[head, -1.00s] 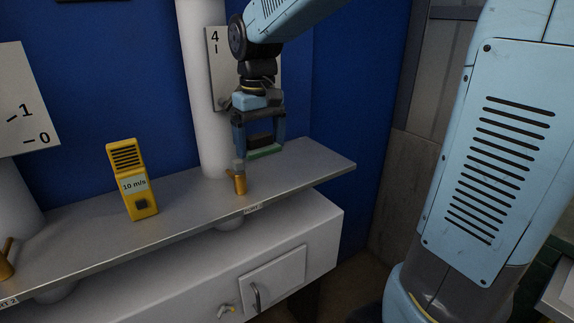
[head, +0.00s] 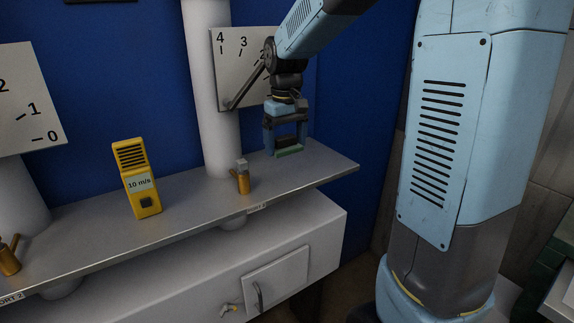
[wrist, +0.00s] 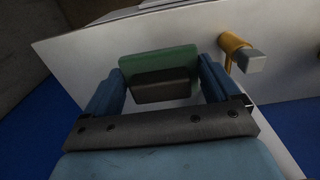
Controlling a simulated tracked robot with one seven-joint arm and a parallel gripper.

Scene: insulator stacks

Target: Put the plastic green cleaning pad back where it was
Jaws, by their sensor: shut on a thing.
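The green cleaning pad (head: 288,151) is held at the lower end of my gripper (head: 286,142), above the right end of the grey metal shelf. In the wrist view the green pad (wrist: 158,62), with its dark grip block (wrist: 161,86), sits between the two blue fingers of my gripper (wrist: 160,85). The fingers are shut on it. In the head view the pad looks close over the shelf surface; I cannot tell whether it touches.
The grey shelf (head: 190,210) holds a yellow meter (head: 136,180) reading 10 m/s. A brass valve with a grey tip (head: 242,180) stands left of my gripper, near a white column (head: 212,110). A gauge plate (head: 232,62) is behind. The shelf's right end is bare.

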